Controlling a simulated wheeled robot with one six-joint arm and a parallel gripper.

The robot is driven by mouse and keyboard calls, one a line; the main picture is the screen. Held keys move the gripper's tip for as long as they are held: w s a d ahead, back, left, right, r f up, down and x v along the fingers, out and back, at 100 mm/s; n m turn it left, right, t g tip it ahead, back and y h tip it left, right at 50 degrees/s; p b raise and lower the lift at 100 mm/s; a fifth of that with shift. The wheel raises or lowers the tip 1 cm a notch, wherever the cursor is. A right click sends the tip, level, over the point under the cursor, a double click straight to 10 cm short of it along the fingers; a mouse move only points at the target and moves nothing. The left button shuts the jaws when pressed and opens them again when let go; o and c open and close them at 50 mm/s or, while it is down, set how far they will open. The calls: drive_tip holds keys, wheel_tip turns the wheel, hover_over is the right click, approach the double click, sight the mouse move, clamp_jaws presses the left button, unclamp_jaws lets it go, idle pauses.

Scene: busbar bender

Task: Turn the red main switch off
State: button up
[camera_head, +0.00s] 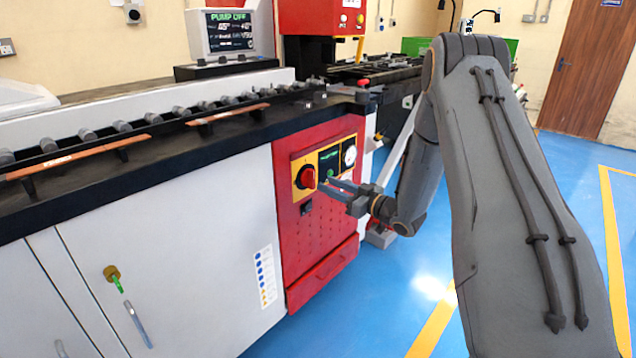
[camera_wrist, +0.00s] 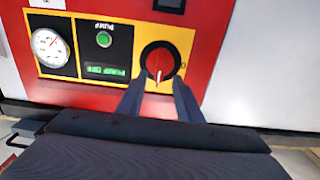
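The red main switch (camera_head: 307,178) is a round knob on a yellow plate on the red cabinet front. In the wrist view, which shows the panel upside down, the switch (camera_wrist: 159,63) has a black ring and a white mark pointing to the bottom of the picture. My gripper (camera_head: 326,187) is just right of the switch in the head view. Its two fingers are apart with nothing between them. In the wrist view my gripper (camera_wrist: 158,82) has its fingertips on either side of the knob's lower part. I cannot tell whether they touch it.
Beside the switch are a green pump button (camera_wrist: 103,39), a small green display (camera_wrist: 106,71) and a pressure gauge (camera_wrist: 50,47). A monitor (camera_head: 230,33) reads "PUMP OFF". The black worktop edge (camera_head: 200,153) overhangs the cabinet. Blue floor is free at the right.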

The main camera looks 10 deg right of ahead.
sight(314, 178)
drive_tip(key=x, duration=0.5)
drive_tip(key=shift+w+a, duration=0.2)
drive_tip(key=shift+w, duration=0.1)
drive_tip(key=shift+c, duration=0.5)
clamp_jaws()
